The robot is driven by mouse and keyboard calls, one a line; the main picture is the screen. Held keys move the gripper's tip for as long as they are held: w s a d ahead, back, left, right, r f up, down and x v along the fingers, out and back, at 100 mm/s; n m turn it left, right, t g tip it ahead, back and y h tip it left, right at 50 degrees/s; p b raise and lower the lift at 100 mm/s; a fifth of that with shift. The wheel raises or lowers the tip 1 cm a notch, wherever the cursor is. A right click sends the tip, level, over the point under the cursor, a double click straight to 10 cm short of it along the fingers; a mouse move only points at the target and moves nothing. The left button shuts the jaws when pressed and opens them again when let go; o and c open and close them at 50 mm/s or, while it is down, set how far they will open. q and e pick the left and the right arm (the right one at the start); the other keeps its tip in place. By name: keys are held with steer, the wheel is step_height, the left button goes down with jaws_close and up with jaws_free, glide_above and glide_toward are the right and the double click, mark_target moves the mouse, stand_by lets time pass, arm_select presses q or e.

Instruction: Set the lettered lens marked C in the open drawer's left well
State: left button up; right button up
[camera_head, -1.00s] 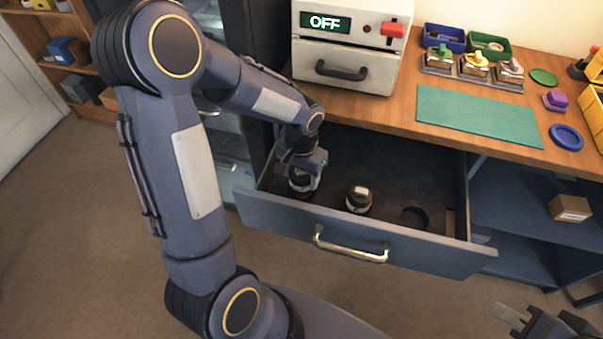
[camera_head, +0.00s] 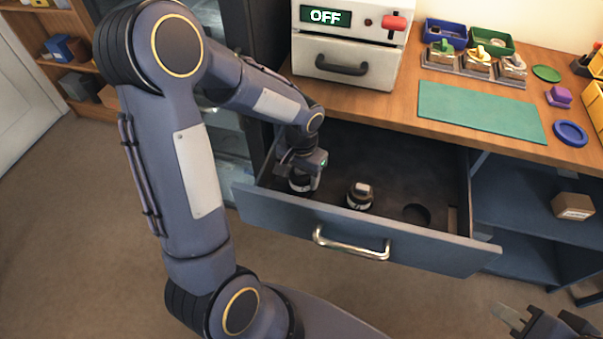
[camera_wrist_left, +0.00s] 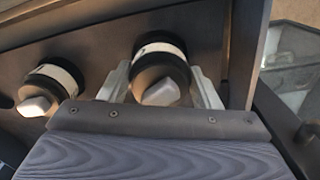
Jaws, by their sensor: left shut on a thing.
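The open drawer (camera_head: 330,236) hangs below the counter. My left gripper (camera_head: 303,178) is down inside its left part, shut on a dark lens with a pale band (camera_head: 299,187). In the left wrist view the fingers (camera_wrist_left: 162,88) stand on both sides of this lens (camera_wrist_left: 160,66), which seems upright at the left well; the well is hidden beneath it. No letter is readable. A second banded lens (camera_head: 360,196) stands in the middle of the drawer, also in the left wrist view (camera_wrist_left: 52,85). A round empty well (camera_head: 416,214) shows at the right. My right gripper (camera_head: 510,318) is at the bottom right, its fingertips apart.
A drawer handle (camera_head: 350,244) is on the drawer front. On the counter are an oven-like box (camera_head: 348,66) reading OFF, a green mat (camera_head: 480,111), a blue ring (camera_head: 570,133) and several small trays. A cardboard box (camera_head: 573,206) sits on a shelf.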

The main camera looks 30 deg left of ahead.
arm_select(q)
steer(key=shift+f+b, duration=0.6)
steer(key=shift+f, duration=0.15)
steer(key=o, duration=1.4)
step_height(320, 180, up, 9)
steer(key=p, duration=0.7)
steer(key=s+d+r+n+t+h+p, duration=0.1)
steer(key=s+d+r+t+h+p, duration=0.1)
steer(key=s+r, duration=0.6)
steer(key=s+d+r+n+t+h+p, duration=0.1)
steer(key=s+d+r+t+p, duration=0.1)
steer(key=s+r, duration=0.6)
steer(key=shift+s+r+t+h, duration=0.4)
steer(key=shift+r+t, duration=0.3)
steer(key=shift+t, duration=0.1)
